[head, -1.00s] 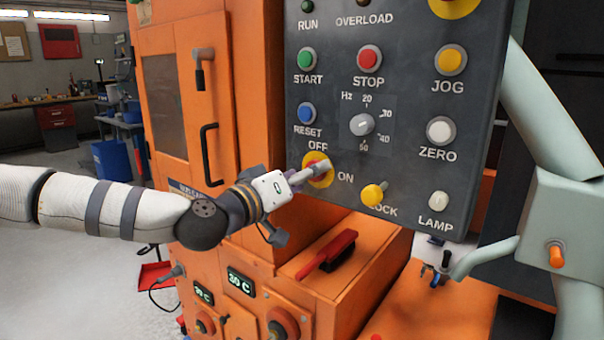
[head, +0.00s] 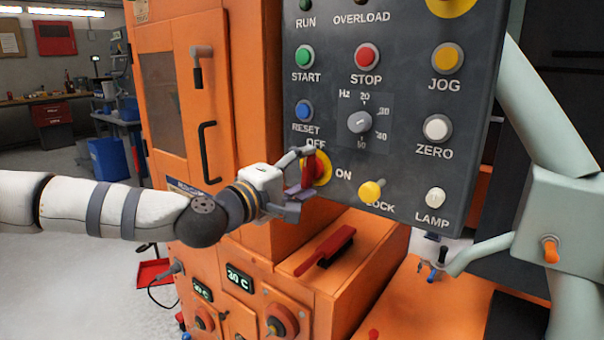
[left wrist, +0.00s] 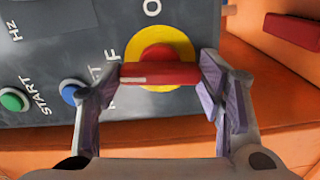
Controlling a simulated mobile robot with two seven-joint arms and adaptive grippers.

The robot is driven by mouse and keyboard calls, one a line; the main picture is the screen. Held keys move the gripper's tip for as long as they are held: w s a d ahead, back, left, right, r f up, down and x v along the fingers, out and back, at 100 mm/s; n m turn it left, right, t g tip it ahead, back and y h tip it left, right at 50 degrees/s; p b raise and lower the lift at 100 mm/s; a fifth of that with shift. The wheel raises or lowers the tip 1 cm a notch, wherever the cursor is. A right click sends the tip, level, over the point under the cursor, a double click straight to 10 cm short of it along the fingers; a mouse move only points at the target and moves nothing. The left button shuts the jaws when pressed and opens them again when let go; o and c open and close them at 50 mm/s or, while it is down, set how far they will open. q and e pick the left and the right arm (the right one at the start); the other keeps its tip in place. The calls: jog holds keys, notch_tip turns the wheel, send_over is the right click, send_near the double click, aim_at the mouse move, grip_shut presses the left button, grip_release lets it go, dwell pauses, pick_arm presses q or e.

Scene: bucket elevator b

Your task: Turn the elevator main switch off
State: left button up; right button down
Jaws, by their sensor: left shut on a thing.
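The main switch is a red bar handle (head: 307,174) on a yellow disc (head: 323,169) at the lower left of the grey control panel. OFF is printed above it and ON to its right. In the head view the handle stands upright, its top end towards OFF. My left gripper (head: 302,176) is shut on the handle, one finger at its top end and one at its bottom end. In the left wrist view the red handle (left wrist: 160,73) spans between the two fingertips, in front of the yellow disc (left wrist: 177,101). My right gripper is not in view.
The panel (head: 410,115) also carries START, STOP, RESET, JOG, ZERO and LAMP buttons, a Hz dial (head: 360,121) and a yellow lock knob (head: 371,191) near the switch. A red-handled brush (head: 325,247) lies on the orange housing below. A pale green post (head: 545,130) stands at the right.

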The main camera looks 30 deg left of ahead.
pick_arm(q)
jog(key=shift+n, duration=0.5)
jog(key=shift+r, duration=0.1)
jog(key=o, duration=1.1)
jog(key=shift+w+d, duration=0.1)
jog(key=shift+o, duration=0.2)
jog(key=s, duration=0.7)
jog(key=shift+s+a, duration=0.3)
jog(key=shift+a, duration=0.05)
